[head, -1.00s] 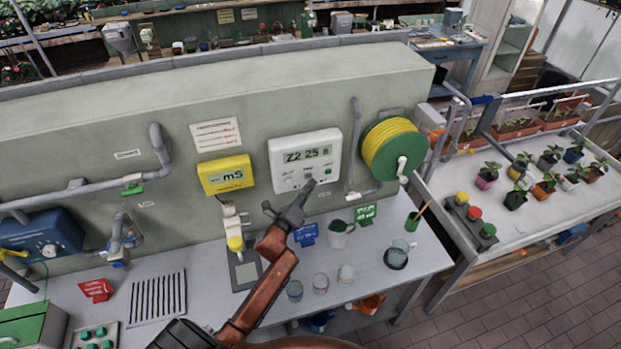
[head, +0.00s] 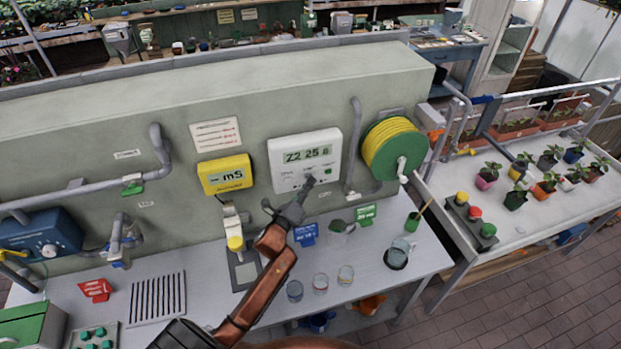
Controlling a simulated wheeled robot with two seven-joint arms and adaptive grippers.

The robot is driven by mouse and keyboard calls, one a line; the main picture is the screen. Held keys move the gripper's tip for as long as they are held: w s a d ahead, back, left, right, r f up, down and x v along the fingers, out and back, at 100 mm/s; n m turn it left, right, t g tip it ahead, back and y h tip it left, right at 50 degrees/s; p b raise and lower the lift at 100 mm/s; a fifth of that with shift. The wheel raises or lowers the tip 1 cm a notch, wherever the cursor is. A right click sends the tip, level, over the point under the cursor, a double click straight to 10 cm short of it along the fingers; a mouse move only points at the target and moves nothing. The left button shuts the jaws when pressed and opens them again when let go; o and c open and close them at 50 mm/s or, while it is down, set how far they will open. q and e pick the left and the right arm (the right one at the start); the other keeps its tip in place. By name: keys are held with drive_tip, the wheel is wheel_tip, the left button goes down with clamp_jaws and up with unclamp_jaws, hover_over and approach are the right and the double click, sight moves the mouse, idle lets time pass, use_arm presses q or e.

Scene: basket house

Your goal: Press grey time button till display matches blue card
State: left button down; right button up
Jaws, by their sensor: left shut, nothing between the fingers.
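The white controller box (head: 305,160) hangs on the grey-green wall in the middle of the head view. Its display (head: 307,154) reads "Z2 25" with a last character that looks like 8. My left gripper (head: 309,182) is shut and empty, its tip at the lower edge of the box face; I cannot tell whether it touches. It hides part of the button row, so the grey time button is not clearly visible. A green button (head: 326,170) shows to its right. The blue card (head: 306,234) stands on the bench below; its writing is too small to read surely. My right gripper is out of view.
A yellow mS meter (head: 225,175) is left of the box, and a green reel with yellow hose (head: 393,149) is right.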

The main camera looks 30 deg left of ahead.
use_arm(q)
drive_tip(key=shift+w+a, duration=0.3)
idle(0.5)
drive_tip(key=shift+s+d, duration=0.15)
idle(0.3)
drive_tip(key=shift+s+d, duration=0.45)
drive_tip(key=shift+d, duration=0.05)
drive_tip(key=shift+s+d+p, duration=0.3)
drive_tip(key=shift+s+d, duration=1.3)
drive_tip(key=shift+d, duration=0.3)
